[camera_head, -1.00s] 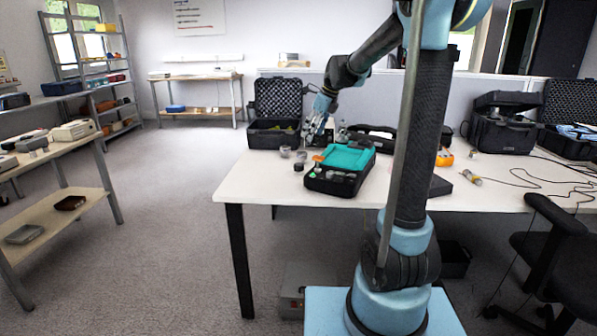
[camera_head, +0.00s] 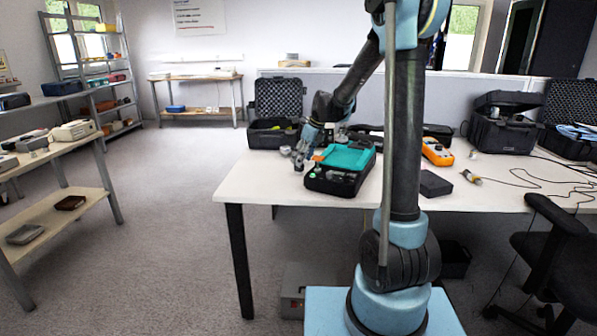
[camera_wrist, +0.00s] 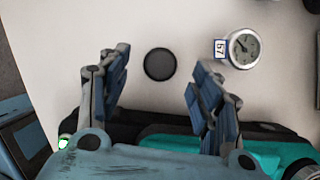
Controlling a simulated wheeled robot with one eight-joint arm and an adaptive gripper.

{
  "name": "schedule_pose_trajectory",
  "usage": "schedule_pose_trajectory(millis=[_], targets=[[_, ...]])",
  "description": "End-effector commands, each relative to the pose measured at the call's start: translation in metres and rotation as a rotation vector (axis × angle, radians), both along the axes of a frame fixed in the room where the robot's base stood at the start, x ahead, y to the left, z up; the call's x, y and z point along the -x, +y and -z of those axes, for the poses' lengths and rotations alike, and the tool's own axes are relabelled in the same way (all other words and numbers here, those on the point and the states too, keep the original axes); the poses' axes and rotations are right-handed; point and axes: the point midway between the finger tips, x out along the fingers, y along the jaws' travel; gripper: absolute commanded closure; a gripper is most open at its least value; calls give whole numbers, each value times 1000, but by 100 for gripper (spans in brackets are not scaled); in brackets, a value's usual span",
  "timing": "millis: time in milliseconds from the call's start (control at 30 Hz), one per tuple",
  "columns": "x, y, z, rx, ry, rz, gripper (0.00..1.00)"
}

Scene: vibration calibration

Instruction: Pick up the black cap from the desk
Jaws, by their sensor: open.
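The black cap (camera_wrist: 159,64) is a small round dark disc lying on the white desk (camera_wrist: 140,20). In the wrist view it lies between and a little beyond the fingertips, apart from both fingers. My gripper (camera_wrist: 157,82) is open and empty, with one blue-padded finger on each side. In the head view my gripper (camera_head: 297,160) is low over the left part of the desk, close to the left edge of a black case. The cap is hard to make out in that view, with the gripper over its spot.
A round gauge (camera_wrist: 240,48) with a blue-edged tag lies right of the cap. The black case with a teal insert (camera_head: 347,157) stands right beside the gripper. An open black case (camera_head: 277,132) stands behind. An orange meter (camera_head: 437,152) is farther right.

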Motion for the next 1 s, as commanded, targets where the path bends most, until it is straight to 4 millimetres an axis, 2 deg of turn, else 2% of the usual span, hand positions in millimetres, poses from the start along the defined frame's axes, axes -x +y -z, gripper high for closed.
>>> schedule_pose_trajectory(millis=[300, 633, 667, 867, 1000], targets=[[-7, 10, 37, 0, -1, 0, 41], [-8, 12, 42, 0, -1, 0, 41], [-8, 12, 42, 0, 0, 0, 44], [-8, 12, 42, 0, 0, 0, 89], [-8, 12, 42, 0, 0, 0, 91]])
